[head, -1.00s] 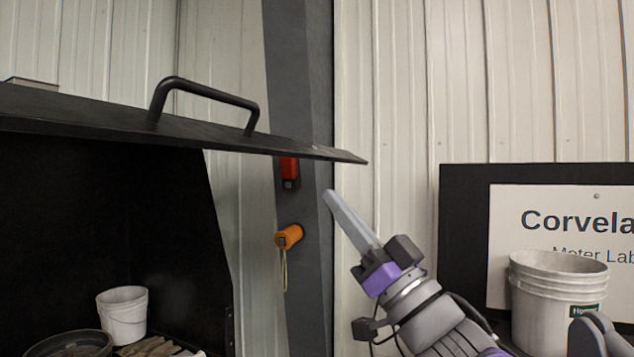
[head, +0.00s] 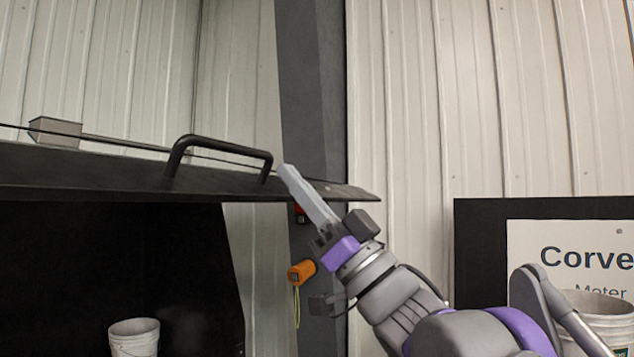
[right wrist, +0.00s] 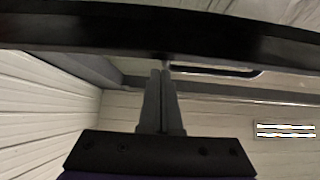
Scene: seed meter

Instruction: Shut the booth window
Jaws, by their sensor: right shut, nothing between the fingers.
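The booth window (head: 90,176) is a dark panel, raised and standing out almost level above the dark booth opening. A black bar handle (head: 225,143) is fixed on its upper face near the right end. My right gripper (head: 284,170) is shut and empty. In the head view its fingertips overlap the panel's right part, just right of the handle; I cannot tell whether they touch it. In the right wrist view the shut fingers (right wrist: 161,75) point at a dark edge, probably the panel (right wrist: 150,35), crossing the top. My left gripper is not in view.
A grey post (head: 312,60) stands behind the panel's right end, with an orange device (head: 302,272) on it. A white bucket (head: 134,338) is inside the booth. At right are a sign (head: 570,255) and another bucket (head: 605,312).

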